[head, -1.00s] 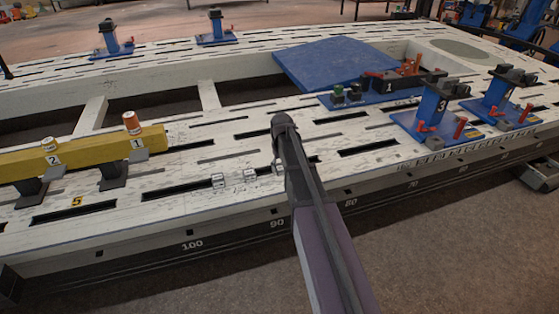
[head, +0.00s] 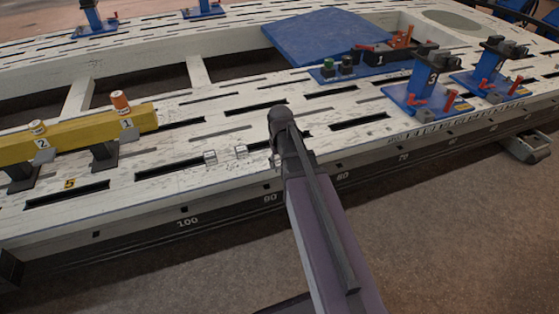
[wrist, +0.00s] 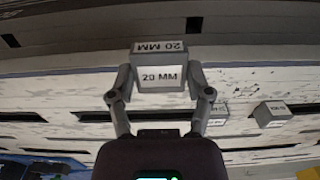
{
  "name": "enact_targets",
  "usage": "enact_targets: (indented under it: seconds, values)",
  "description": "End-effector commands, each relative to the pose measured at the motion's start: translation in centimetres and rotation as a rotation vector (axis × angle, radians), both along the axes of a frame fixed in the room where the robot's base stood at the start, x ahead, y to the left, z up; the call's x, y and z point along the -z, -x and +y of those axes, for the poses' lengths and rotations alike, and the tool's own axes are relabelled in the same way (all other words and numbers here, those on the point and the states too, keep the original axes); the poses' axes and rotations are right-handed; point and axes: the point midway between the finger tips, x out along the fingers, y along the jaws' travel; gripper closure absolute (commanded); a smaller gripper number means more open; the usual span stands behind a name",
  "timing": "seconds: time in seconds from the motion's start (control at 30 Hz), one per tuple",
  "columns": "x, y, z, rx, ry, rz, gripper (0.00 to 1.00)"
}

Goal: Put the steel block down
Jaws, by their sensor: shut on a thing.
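My gripper (wrist: 160,98) is shut on a steel block (wrist: 160,76) in the wrist view. The block is grey with white labels reading "20 MM", and one finger presses each side. It is over the front part of the white slotted bench (wrist: 60,95); I cannot tell its height above it. In the head view my arm hides most of the gripper and the block. Two smaller steel blocks (head: 210,157) and (head: 240,151) sit on the bench, left of my arm. They also show at the right in the wrist view (wrist: 272,113).
Blue clamp stands (head: 420,98) and a blue plate (head: 325,38) are at the right and back. Dark slots cut the bench top. Bare bench surface lies around the small blocks.

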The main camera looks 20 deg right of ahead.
Motion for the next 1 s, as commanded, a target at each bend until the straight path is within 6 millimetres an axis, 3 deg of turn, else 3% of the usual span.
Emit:
enact_targets:
  seconds: [0.57, 0.77, 1.0]
  values:
    - [-0.4, 0.0, 0.0, 0.000, 0.000, 0.000, 0.96]
    - [-1.9, 0.0, 0.0, 0.000, 0.000, 0.000, 0.96]
    - [-5.0, 0.0, 0.0, 0.000, 0.000, 0.000, 0.96]
